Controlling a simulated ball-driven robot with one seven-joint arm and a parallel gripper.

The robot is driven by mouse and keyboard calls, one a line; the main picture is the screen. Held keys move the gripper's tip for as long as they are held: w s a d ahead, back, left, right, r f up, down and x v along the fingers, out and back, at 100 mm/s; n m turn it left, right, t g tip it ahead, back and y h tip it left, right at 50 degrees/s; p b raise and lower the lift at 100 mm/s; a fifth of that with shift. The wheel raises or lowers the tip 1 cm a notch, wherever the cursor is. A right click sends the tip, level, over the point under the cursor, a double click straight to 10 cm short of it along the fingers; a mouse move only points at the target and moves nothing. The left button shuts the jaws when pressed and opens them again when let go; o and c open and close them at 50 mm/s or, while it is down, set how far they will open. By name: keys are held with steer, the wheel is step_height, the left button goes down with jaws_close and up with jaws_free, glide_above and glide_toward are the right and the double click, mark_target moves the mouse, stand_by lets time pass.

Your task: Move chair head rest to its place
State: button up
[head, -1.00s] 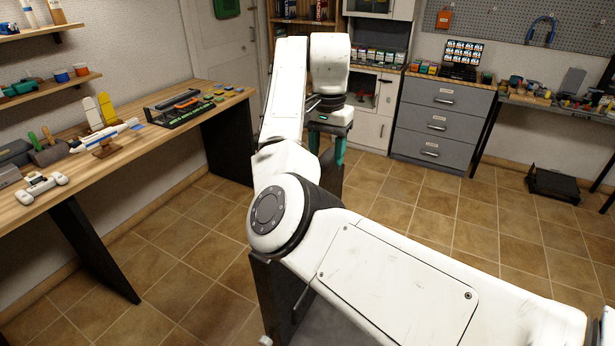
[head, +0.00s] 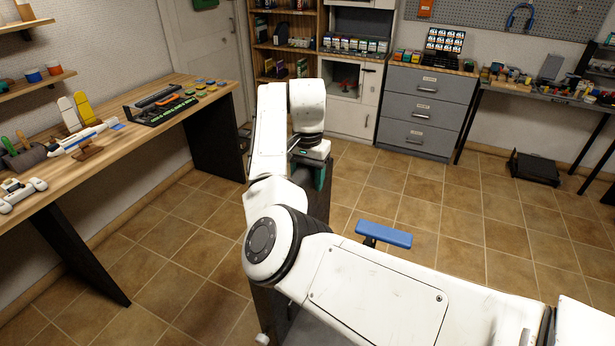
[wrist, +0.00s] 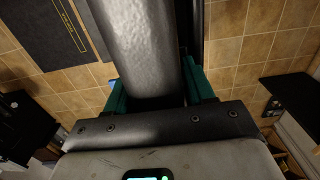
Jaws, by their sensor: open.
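My gripper (head: 312,172) hangs low past my arm in the head view, mostly hidden by the wrist; part of a green finger shows. In the wrist view, my gripper (wrist: 160,88) has its green fingers apart. A dark grey, leather-like rounded pad (wrist: 138,45) lies between them and runs toward the top edge; it looks like the head rest. Whether the fingers touch it cannot be told. Its far end is out of view. The head rest cannot be made out in the head view, and its place cannot be identified.
A blue padded bar (head: 384,235) stands above the floor right of my gripper. A long wooden workbench (head: 140,115) runs along the left. Grey drawers (head: 428,110) and a shelf unit (head: 290,35) stand at the back. The tiled floor at right is largely clear.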

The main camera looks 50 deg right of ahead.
steer(key=shift+f, duration=0.3)
steer(key=shift+c, duration=0.5)
jaws_close()
